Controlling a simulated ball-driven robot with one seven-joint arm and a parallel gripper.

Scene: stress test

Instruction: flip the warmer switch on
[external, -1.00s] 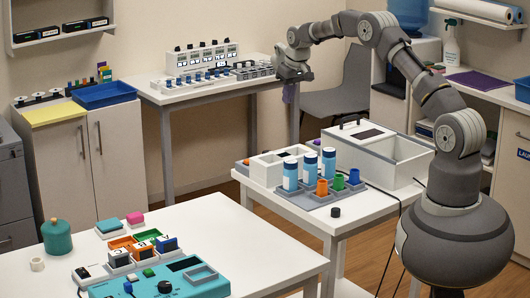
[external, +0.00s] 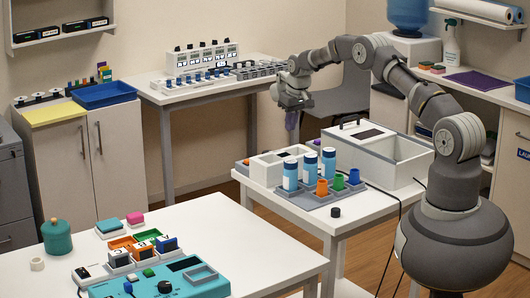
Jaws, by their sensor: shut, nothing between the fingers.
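My gripper (external: 291,121) hangs pointing down, above and behind the middle table (external: 345,212). Its purplish fingers are shut with nothing between them. On that table stand a white box with a square opening (external: 262,168) and a larger white box with a dark panel and open bay (external: 402,158). I cannot tell for sure which is the warmer, and no switch can be made out clearly. A small orange and purple piece (external: 244,162) sits at the table's left edge by the smaller box. My gripper touches none of these.
A black cable (external: 400,203) runs off the table's right side. A back table (external: 205,92) holds a switch-like panel and tubes.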

